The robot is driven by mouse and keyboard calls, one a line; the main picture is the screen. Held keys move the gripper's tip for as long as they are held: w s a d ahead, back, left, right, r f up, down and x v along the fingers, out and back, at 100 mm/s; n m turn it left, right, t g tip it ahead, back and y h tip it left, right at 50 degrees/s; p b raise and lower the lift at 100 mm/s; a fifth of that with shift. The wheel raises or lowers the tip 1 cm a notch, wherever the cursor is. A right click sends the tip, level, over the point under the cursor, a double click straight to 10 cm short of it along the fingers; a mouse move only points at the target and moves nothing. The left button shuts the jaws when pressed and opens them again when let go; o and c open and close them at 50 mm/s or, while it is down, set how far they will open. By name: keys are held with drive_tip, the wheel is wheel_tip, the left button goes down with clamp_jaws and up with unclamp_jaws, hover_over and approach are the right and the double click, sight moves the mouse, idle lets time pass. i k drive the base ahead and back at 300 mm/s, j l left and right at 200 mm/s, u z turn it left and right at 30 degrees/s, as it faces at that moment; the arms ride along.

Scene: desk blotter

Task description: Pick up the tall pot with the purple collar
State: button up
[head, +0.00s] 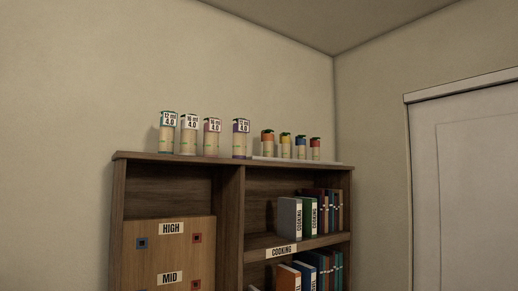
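The tall pot with the purple collar (241,140) stands upright on top of a wooden bookcase (178,184). It has a pale body and a white label near its top, and is the rightmost of the tall labelled pots. A tall pot with a pinkish collar (212,140) stands to its left, with a gap between them. Farther left stand a tall pot with a pale collar (189,136) and one with a teal collar (167,134). My gripper is not in this view.
Shorter pots with orange (267,143), yellow (285,147), blue (300,148) and red-orange (315,149) colours stand to the right. Books (289,218) fill shelves below. A panel (145,225) marked HIGH and MID is lower left. A white door (470,190) is at right.

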sight(241, 130)
drive_tip(key=i+l+u, duration=0.35)
drive_tip(key=i+l, duration=0.15)
drive_tip(key=i, duration=0.35)
drive_tip(key=i+l+u, duration=0.3)
drive_tip(key=i+l, duration=0.4)
drive_tip(key=i, duration=0.1)
